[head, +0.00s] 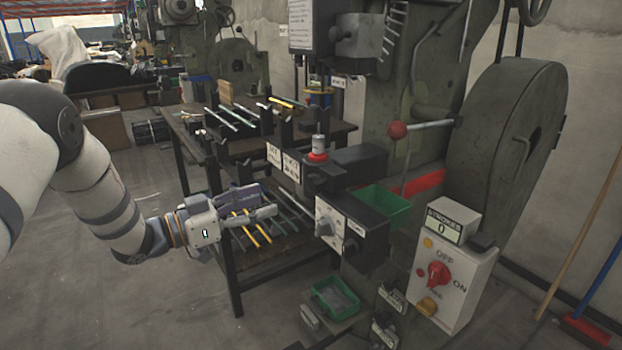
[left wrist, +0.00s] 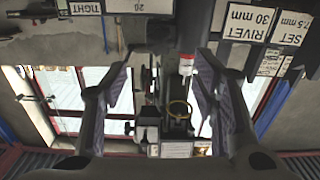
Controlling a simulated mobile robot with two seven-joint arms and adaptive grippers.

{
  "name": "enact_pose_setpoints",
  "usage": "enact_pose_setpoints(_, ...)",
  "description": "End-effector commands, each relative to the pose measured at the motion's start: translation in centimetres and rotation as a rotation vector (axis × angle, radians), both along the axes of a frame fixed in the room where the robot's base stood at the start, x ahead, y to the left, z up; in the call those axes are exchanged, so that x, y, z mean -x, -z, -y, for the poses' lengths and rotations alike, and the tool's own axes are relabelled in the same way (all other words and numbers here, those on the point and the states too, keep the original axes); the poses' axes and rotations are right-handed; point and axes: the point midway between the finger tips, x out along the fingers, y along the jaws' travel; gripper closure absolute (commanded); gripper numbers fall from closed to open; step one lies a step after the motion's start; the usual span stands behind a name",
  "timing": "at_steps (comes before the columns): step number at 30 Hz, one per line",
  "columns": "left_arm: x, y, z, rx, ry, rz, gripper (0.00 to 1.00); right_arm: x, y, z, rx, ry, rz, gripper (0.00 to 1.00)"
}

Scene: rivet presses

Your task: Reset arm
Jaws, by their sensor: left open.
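My left arm (head: 105,205) comes in from the left, and its gripper (head: 262,203) is in front of the rivet press, beside the work table. In the left wrist view the two fingers of my left gripper (left wrist: 164,75) stand wide apart, with nothing held between them. The rivet press (head: 425,90) is a large dark green machine with a red-knobbed lever (head: 397,130). In the head view a red and white cylindrical part (head: 318,148) stands on its front. My right gripper is in neither view.
A table (head: 228,262) with several rods lies behind my gripper. A control box (head: 331,222), a green bin (head: 382,207) and a lower green tray (head: 335,296) are to its right. A switch box (head: 455,278) has a red knob, and its counter (head: 453,219) reads 0. Floor is clear at lower left.

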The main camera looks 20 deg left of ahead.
Motion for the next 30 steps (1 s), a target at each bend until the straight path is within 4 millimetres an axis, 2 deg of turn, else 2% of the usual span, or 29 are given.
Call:
enact_pose_setpoints(2,0.3,1.3,0.4,0.003,-0.026,-0.04,0.46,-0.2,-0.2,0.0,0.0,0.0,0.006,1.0)
enact_pose_setpoints(4,1.3,4.7,1.3,0.0,-0.093,-0.149,0.46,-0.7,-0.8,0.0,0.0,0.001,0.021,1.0)
enact_pose_setpoints(5,2.2,6.8,1.7,-0.006,-0.134,-0.216,0.46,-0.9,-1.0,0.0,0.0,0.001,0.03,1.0)
enact_pose_setpoints(7,5.6,12.3,2.8,-0.038,-0.23,-0.403,0.46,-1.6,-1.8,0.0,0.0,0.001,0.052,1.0)
enact_pose_setpoints(8,7.5,14.7,3.3,-0.06,-0.266,-0.489,0.46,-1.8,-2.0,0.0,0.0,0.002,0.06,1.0)
enact_pose_setpoints(9,10.3,17.4,3.8,-0.09,-0.309,-0.599,0.46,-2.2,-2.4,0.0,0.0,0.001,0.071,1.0)
enact_pose_setpoints(11,15.1,21.0,4.4,-0.143,-0.359,-0.763,0.46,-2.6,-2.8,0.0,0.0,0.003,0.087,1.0)
enact_pose_setpoints(12,18.6,22.9,4.8,-0.182,-0.387,-0.869,0.46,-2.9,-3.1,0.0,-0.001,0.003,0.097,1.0)
enact_pose_setpoints(14,24.2,25.1,5.4,-0.245,-0.417,-1.027,0.46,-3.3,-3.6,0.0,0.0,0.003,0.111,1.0)
enact_pose_setpoints(15,28.1,26.0,5.6,-0.291,-0.433,-1.131,0.46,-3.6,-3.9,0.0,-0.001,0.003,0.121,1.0)
enact_pose_setpoints(17,33.8,26.8,5.9,-0.358,-0.449,-1.277,0.46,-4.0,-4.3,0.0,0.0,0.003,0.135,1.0)
enact_pose_setpoints(18,37.4,26.9,6.1,-0.404,-0.454,-1.367,0.46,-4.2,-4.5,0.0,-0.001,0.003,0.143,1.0)
enact_pose_setpoints(21,44.6,26.1,6.2,-0.498,-0.46,-1.548,0.46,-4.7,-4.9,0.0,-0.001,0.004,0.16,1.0)
enact_pose_setpoints(22,46.3,25.8,6.2,-0.521,-0.46,-1.588,0.46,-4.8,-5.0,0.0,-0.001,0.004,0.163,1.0)
enact_pose_setpoints(24,49.1,25.1,6.1,-0.559,-0.459,-1.659,0.46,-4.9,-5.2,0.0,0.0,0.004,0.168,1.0)
enact_pose_setpoints(25,49.9,24.9,6.1,-0.571,-0.459,-1.679,0.46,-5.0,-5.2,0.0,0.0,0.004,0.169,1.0)
enact_pose_setpoints(27,51.0,24.6,6.1,-0.588,-0.459,-1.708,0.46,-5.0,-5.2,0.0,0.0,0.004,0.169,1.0)
enact_pose_setpoints(30,51.2,24.6,6.1,-0.592,-0.458,-1.717,0.46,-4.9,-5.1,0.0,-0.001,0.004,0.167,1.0)
